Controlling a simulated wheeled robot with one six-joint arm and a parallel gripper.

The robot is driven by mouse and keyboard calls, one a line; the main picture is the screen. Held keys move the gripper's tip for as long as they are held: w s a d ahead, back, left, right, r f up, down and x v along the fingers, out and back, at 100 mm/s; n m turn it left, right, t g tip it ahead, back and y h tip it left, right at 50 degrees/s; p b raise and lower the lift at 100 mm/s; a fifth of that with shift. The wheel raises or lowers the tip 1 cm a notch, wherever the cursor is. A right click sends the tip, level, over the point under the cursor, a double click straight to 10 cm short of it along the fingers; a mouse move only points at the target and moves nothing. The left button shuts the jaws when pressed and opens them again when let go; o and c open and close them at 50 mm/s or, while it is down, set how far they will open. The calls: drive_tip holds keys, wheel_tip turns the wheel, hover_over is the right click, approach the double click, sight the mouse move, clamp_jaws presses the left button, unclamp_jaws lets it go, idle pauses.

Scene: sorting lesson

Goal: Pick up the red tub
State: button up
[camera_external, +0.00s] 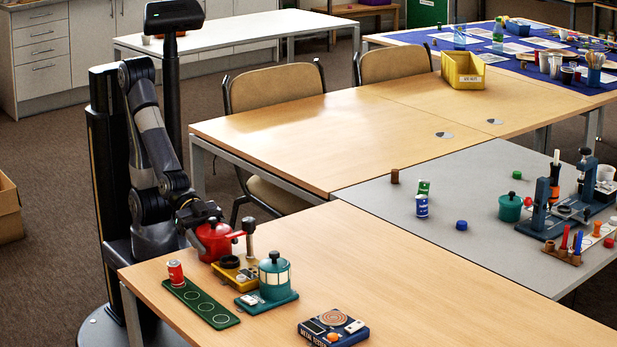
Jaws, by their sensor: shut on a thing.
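The red tub (214,243) is a round, bright red lidded vessel with an arm-like part sticking out to the right. It is at the left end of the near wooden table, behind a yellow-based device (236,275). My gripper (211,221) comes down from the upper left and is shut on the top of the red tub. The fingertips are small and partly hidden. I cannot tell whether the tub's underside touches the table. A smaller red can (175,272) stands at the far end of a green strip with ringed spots (202,303).
A teal lidded pot (275,277) on its base stands close right of the yellow device. A dark blue box with a dial (334,327) lies at the front. The grey table (390,228) holds cans, a teal pot (510,207) and tools. The near table's right side is clear.

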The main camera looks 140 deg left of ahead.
drive_tip(key=shift+c, duration=1)
drive_tip(key=shift+r, duration=0.1)
